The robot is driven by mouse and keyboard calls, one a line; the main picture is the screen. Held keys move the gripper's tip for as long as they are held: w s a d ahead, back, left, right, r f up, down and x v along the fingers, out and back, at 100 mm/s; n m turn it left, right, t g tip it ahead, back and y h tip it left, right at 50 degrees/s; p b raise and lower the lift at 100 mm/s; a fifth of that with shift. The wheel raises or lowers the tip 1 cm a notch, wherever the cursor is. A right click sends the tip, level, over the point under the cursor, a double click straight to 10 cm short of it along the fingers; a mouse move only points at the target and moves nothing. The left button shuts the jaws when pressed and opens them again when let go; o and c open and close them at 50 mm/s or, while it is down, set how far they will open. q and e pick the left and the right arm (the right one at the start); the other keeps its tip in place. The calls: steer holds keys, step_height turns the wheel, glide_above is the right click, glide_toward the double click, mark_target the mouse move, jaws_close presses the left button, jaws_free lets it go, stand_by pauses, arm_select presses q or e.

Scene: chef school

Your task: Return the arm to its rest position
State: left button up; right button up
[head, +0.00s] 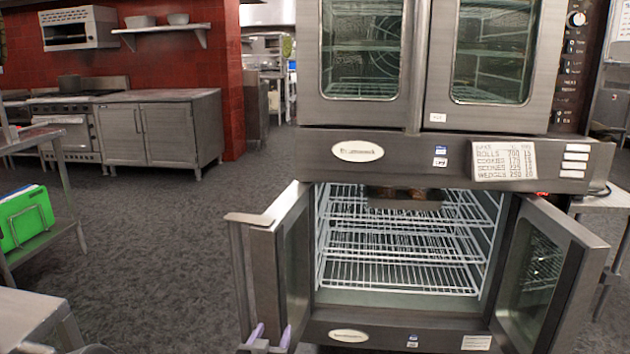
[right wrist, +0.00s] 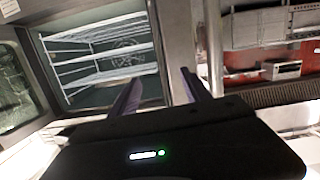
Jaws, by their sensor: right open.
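My right gripper (head: 270,339) shows at the bottom of the head view, low in front of the oven's open left door (head: 268,235). Its two purple fingers are spread, with nothing seen held between them. In the right wrist view the open fingers (right wrist: 162,90) point toward the oven racks (right wrist: 105,52) and the area beside them. Whether the gripper touches the door or its handle (head: 238,270) cannot be told. The rest of my right arm is out of the head view. My left gripper is not in view.
The lower oven's right door (head: 545,275) also stands open. A tray with dark items (head: 405,203) sits on the upper wire rack. The upper oven (head: 430,60) is closed. A steel table with green boards (head: 26,215) stands at left. The carpet (head: 150,250) between is clear.

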steer(key=s+d+f+g+y, duration=0.1)
steer(key=s+d+f, duration=0.15)
steer(key=f, duration=0.25)
steer(key=s+d+f+n+g+y, duration=0.1)
steer(key=d+f+g, duration=0.1)
steer(key=d+f, duration=0.2)
steer(key=s+d+f+g+y, duration=0.1)
steer(key=s+d+f, duration=0.15)
steer(key=f, duration=0.25)
steer(key=s+d+f+g+y, duration=0.1)
steer(key=s+d+f+g, duration=0.1)
steer(key=s+f, duration=0.35)
steer(key=s+d+f+g+y, duration=0.1)
steer(key=s+d+f+g, duration=0.15)
steer(key=s, duration=0.65)
steer(key=s+d+f+g, duration=0.3)
steer(key=s, duration=0.4)
steer(key=s+d+m+g+y, duration=0.2)
steer(key=s+g, duration=0.2)
steer(key=s, duration=1.2)
step_height(320, 180, up, 17)
steer(key=p, duration=1.7)
steer(key=shift+a, duration=0.35)
steer(key=shift+s, duration=0.1)
